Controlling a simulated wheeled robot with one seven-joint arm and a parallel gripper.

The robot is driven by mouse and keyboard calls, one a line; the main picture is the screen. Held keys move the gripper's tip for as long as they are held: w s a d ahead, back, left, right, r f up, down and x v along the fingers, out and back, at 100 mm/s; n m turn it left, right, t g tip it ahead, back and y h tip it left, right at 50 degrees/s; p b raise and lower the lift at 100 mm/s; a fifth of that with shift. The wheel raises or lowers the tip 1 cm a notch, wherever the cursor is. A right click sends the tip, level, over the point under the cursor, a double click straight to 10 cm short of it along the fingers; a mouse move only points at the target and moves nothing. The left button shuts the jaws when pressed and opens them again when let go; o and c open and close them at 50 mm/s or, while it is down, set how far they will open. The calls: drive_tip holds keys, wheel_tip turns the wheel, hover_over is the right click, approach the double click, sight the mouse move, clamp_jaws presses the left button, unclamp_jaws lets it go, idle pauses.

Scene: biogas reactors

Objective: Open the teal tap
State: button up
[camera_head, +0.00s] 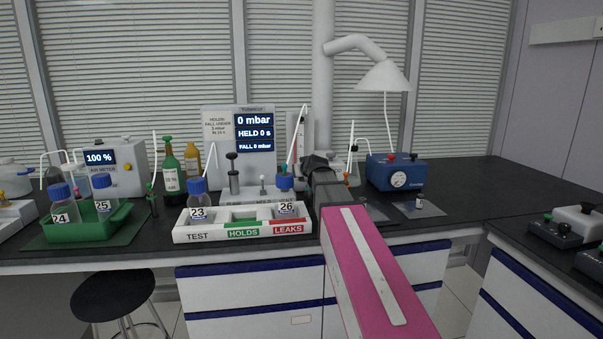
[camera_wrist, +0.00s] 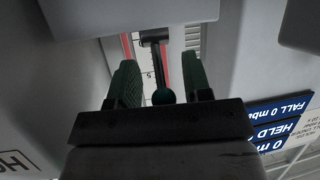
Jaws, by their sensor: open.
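In the wrist view a small dark teal rounded piece (camera_wrist: 163,97), which looks like the tap's handle, sits between the two green-padded fingers of my gripper (camera_wrist: 162,82). The fingers are open, with a visible gap on either side of it. A dark rod and a white scale with red lines (camera_wrist: 132,48) lie beyond it. In the head view my gripper (camera_head: 318,163) is at the right side of the grey tester panel (camera_head: 222,150), and the tap cannot be made out there. How far the tap is turned cannot be told.
A white tray (camera_head: 185,237) marked TEST, HOLDS and LEAKS stands in front of the panel with bottles 23 (camera_head: 198,200) and 26 (camera_head: 286,195). A green tray (camera_head: 118,222) holds bottles 24 and 25. A blue pump box (camera_head: 397,172) stands to the right.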

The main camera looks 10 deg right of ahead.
sight(300, 181)
drive_tip(key=shift+r, duration=0.45)
drive_tip(key=r, duration=0.3)
drive_tip(key=shift+s+a+r, duration=0.2)
drive_tip(key=shift+s+a, duration=0.1)
drive_tip(key=shift+a, duration=0.1)
drive_tip(key=s+a+r, duration=0.5)
drive_tip(key=a+r, duration=0.1)
drive_tip(key=a, duration=0.3)
drive_tip(key=shift+s+r, duration=0.2)
drive_tip(key=shift+a, duration=0.1)
